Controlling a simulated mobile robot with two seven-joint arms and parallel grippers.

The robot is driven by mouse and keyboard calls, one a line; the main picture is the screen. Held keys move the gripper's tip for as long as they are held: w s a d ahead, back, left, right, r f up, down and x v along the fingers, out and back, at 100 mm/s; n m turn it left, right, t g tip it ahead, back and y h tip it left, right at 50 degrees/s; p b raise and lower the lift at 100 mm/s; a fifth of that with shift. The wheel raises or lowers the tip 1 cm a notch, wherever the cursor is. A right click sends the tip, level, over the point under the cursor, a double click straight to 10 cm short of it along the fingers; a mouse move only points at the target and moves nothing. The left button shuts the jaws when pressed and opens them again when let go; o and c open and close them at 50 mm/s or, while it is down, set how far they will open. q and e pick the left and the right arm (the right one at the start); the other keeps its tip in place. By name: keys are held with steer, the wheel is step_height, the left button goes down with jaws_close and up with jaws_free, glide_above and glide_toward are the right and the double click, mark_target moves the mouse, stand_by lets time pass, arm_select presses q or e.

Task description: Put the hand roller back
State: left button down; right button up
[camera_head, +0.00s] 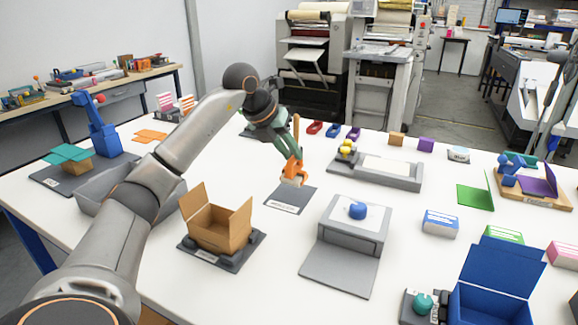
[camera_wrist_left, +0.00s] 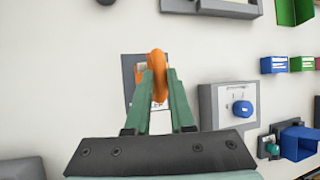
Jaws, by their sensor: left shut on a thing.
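The orange hand roller (camera_head: 294,171) is between the fingers of my left gripper (camera_head: 289,152), its handle pointing up. In the left wrist view the roller's rounded orange end (camera_wrist_left: 158,60) shows between the green fingertips of the left gripper (camera_wrist_left: 160,76). Below it is a dark grey mat (camera_head: 283,202) with a white label, which also shows in the left wrist view (camera_wrist_left: 128,66). The roller's lower end overlaps the mat's back part in the head view; I cannot tell whether it touches. My right gripper is not in view.
An open cardboard box (camera_head: 220,232) on a grey base stands in front of the mat at the left. A grey press with a blue knob (camera_head: 350,230) stands to the right. A grey tray with yellow knobs (camera_head: 385,175) lies behind right. White table is bare around the mat.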

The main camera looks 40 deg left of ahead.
mark_target(289, 169)
arm_select(q)
steer(key=f, duration=0.3)
steer(key=shift+w+a+f+b, duration=0.15)
steer(key=shift+a+f+b, duration=0.15)
steer(key=shift+f+b, duration=0.1)
steer(key=shift+f, duration=0.25)
steer(key=shift+d+f, duration=0.15)
steer(key=shift+f, duration=0.3)
steer(key=c, duration=1.2)
jaws_free()
steer(key=shift+s, duration=0.2)
steer(key=shift+o, duration=1.4)
steer(key=shift+w+f, duration=0.15)
steer(key=shift+w, duration=0.05)
steer(key=shift+o, duration=0.7)
steer(key=shift+r, duration=0.2)
